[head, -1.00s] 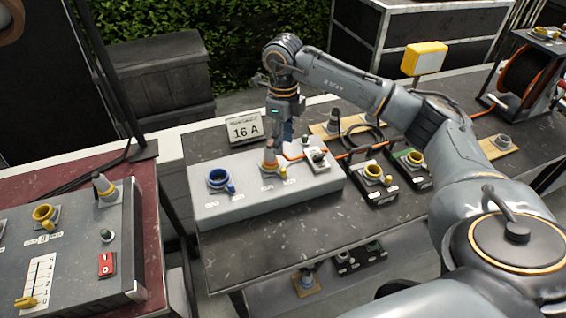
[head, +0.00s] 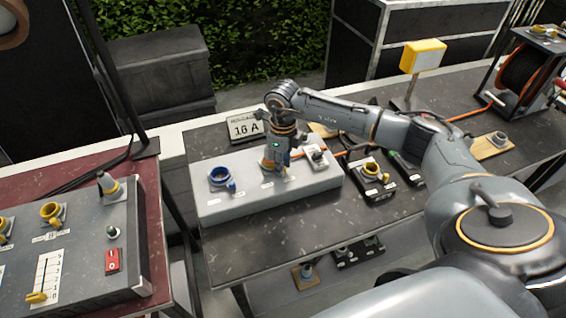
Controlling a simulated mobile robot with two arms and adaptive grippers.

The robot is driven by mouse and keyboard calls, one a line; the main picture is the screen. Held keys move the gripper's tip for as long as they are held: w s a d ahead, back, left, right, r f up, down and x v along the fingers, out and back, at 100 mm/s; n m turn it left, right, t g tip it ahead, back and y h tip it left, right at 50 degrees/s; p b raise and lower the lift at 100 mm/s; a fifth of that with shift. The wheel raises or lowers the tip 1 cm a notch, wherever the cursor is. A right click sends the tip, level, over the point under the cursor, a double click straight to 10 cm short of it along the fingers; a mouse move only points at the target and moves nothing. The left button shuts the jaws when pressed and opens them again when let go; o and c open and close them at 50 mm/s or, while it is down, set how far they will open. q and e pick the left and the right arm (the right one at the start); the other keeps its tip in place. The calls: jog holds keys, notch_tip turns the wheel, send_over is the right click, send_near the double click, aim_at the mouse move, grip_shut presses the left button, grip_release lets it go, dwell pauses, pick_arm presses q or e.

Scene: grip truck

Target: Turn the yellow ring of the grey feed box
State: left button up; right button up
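The light grey feed box (head: 245,200) stands on the dark table, with a blue ring (head: 219,177) at its left and a yellow ring (head: 267,164) near its middle. My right gripper (head: 273,168) points down at the yellow ring from above and hides most of it. The fingers are too small and covered to tell whether they are shut on the ring. A small yellow part (head: 284,172) shows just right of the gripper. My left gripper is not in view.
A darker grey panel (head: 85,265) with yellow sockets and a red switch (head: 113,261) stands on the red table at left. The table front is clear.

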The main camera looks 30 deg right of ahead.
grip_shut()
jog(key=shift+a, duration=0.1)
jog(key=m+b, duration=0.1)
jog(key=m, duration=0.1)
jog(key=a+m, duration=0.1)
jog(key=shift+a+m+b, duration=0.3)
jog(key=shift+m+b, duration=0.05)
jog(key=shift+m, duration=0.05)
jog(key=m, duration=0.1)
jog(key=a+m+b, duration=0.1)
jog(key=m, duration=0.1)
jog(key=shift+w+a, duration=0.2)
jog(key=shift+w, duration=0.05)
jog(key=shift+w+a+m+b, duration=0.15)
jog(key=shift+a+m+b, duration=0.1)
jog(key=shift+m, duration=0.5)
jog(key=shift+w+a+m+b, duration=0.15)
jog(key=shift+a+m, duration=0.1)
jog(key=shift+m, duration=0.5)
jog(key=shift+r, duration=0.1)
jog(key=shift+o, duration=2.4)
grip_release()
